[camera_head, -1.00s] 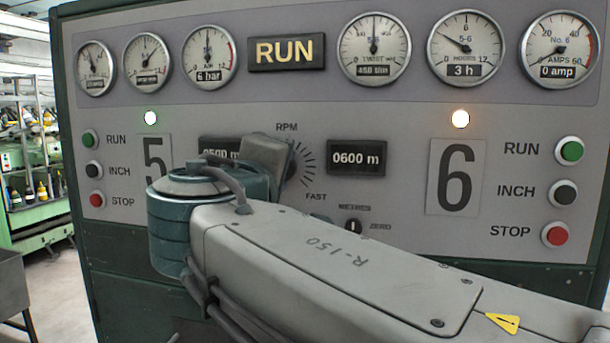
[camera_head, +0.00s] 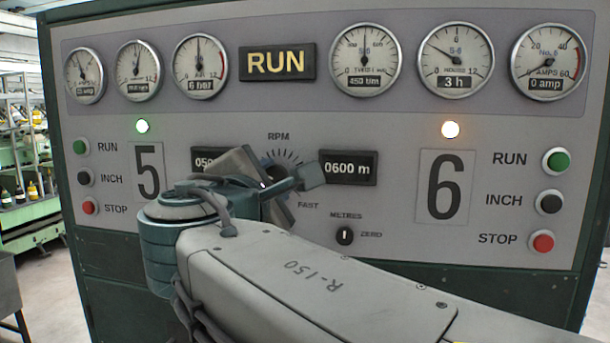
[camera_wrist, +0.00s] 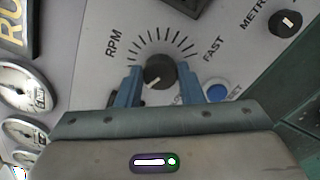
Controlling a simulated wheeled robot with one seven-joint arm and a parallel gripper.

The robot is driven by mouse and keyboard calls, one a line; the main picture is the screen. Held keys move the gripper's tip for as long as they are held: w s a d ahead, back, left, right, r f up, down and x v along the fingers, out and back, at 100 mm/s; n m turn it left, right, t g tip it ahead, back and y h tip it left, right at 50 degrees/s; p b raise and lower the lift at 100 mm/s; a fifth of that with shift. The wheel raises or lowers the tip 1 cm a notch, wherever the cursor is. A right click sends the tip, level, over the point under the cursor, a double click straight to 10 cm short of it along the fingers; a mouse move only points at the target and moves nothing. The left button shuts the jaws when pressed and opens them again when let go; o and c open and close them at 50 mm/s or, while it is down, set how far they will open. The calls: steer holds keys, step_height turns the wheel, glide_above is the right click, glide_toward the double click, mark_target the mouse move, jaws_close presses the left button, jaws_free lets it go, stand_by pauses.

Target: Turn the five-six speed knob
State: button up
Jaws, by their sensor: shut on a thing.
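The speed knob (camera_wrist: 159,70) is round and black with a pale pointer line, under the RPM label and a fan of tick marks ending at FAST. In the wrist view, the blue fingers of my gripper (camera_wrist: 158,78) stand on either side of it, shut on it. The pointer line slants to the lower left in that view. In the head view, my gripper (camera_head: 283,184) is at the panel between the 5 and 6 plates and hides most of the knob.
A METRES selector (camera_head: 344,235) sits below right of the knob. A blue button (camera_wrist: 217,91) is close beside one finger in the wrist view. The 0600 m display (camera_head: 347,168) is just right of my gripper. RUN, INCH and STOP buttons line both sides.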

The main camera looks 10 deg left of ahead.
steer(key=shift+n, duration=0.5)
steer(key=o, duration=1)
steer(key=shift+c, duration=0.2)
steer(key=s+a+b, duration=0.1)
steer(key=s+b, duration=0.1)
steer(key=s, duration=1.1)
steer(key=shift+s, duration=0.4)
